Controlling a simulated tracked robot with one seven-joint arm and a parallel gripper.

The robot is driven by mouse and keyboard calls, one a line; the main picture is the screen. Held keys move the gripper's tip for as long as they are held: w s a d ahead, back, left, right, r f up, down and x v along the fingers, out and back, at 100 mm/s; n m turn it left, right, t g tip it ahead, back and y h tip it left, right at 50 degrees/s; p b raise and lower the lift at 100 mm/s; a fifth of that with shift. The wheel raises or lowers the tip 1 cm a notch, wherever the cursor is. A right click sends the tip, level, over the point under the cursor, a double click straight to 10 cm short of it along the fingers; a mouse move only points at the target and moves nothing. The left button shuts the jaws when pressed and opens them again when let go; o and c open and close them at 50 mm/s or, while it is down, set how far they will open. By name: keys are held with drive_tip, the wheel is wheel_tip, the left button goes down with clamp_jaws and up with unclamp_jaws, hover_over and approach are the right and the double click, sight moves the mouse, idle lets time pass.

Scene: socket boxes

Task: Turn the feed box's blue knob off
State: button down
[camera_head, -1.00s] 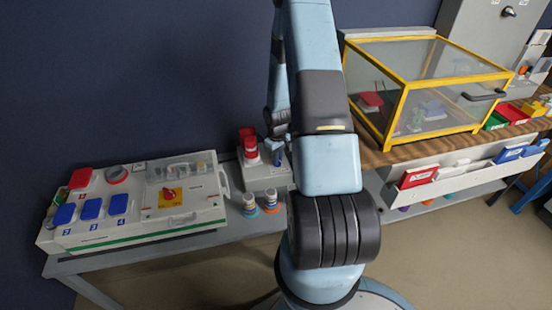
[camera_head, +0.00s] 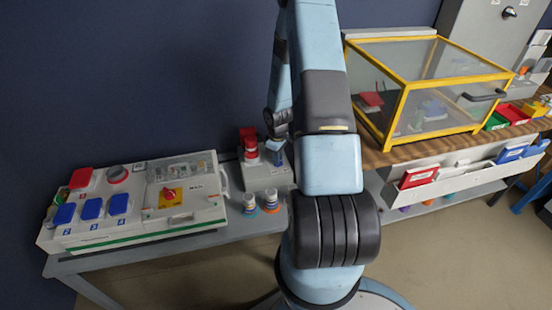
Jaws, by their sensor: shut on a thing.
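The small grey feed box (camera_head: 265,178) stands on the bench, left of my arm's base. Red round sockets or plugs (camera_head: 249,148) stand on its left top. The blue knob (camera_head: 277,158) is at its right top, small and mostly covered by my gripper. My gripper (camera_head: 276,150) points down from above and is shut on the blue knob. The fingers are tiny here, and the knob's exact angle cannot be read.
A large white box (camera_head: 140,232) with blue and red covers and a red rotary switch lies to the left. Two banded plugs (camera_head: 249,204) stand in front of the feed box. A yellow-framed clear case (camera_head: 400,92) is on the wooden bench at right.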

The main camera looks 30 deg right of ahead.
drive_tip(key=shift+w, duration=0.2)
drive_tip(key=c, duration=1.2)
unclamp_jaws()
drive_tip(key=shift+s, duration=0.1)
drive_tip(key=shift+o, duration=0.2)
drive_tip(key=shift+r, duration=0.1)
wheel_tip(320, 180, up, 14)
drive_tip(key=shift+f, duration=0.25)
